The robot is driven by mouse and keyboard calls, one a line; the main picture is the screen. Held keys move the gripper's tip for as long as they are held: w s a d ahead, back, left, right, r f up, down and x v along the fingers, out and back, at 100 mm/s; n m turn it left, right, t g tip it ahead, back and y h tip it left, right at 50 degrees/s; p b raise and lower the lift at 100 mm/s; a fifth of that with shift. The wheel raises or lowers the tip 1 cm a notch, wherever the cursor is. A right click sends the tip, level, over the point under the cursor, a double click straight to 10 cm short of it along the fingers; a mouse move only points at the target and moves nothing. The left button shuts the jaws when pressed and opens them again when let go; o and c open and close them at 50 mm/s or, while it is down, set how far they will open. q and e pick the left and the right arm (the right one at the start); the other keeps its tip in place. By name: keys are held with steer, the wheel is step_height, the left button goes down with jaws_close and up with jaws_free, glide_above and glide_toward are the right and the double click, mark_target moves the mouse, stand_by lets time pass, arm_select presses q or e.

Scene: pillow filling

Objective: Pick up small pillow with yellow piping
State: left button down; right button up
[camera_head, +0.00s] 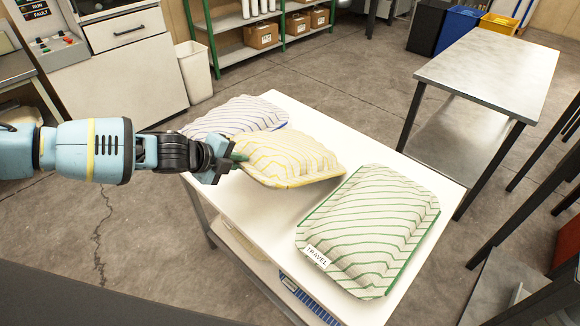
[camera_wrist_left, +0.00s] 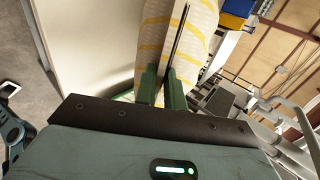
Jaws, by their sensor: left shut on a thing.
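The small pillow with yellow piping (camera_head: 290,158) has pale fabric with yellow stripes and is in the middle of the white table (camera_head: 288,108). My left gripper (camera_head: 236,158) is shut on its left end. In the left wrist view the yellow-striped fabric (camera_wrist_left: 158,45) runs between the two green fingers of the gripper (camera_wrist_left: 163,85). The near edge of the pillow looks slightly raised, but I cannot tell whether it is clear of the table. My right gripper is not in view.
A blue-edged striped pillow (camera_head: 232,115) lies behind, at the table's far left. A larger green-striped pillow (camera_head: 368,225) tagged "TRAVEL" lies at the front right. A metal table (camera_head: 490,65) stands to the right. A white bin (camera_head: 194,70) stands at the back left.

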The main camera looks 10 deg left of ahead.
arm_select(q)
step_height(320, 180, up, 30)
steer(key=g+y, duration=0.4)
steer(key=g, duration=0.1)
steer(key=shift+g, duration=0.3)
stand_by(0.8)
steer(key=shift+a+f, duration=0.15)
